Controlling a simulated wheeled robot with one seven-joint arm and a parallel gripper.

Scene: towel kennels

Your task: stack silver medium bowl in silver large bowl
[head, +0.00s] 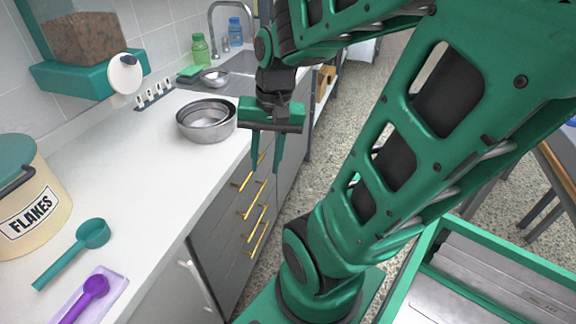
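A silver large bowl (206,136) stands on the white counter, left of my gripper. A smaller silver bowl (205,106), which looks like the medium one, sits inside it, with its rim just above or near the outer rim. The exact fit inside is hard to tell from here. My gripper (264,168) points down with its two fingers apart and nothing between them. It hangs to the right of the bowls, in front of the drawer fronts, and does not touch the bowls.
The counter's middle is clear.

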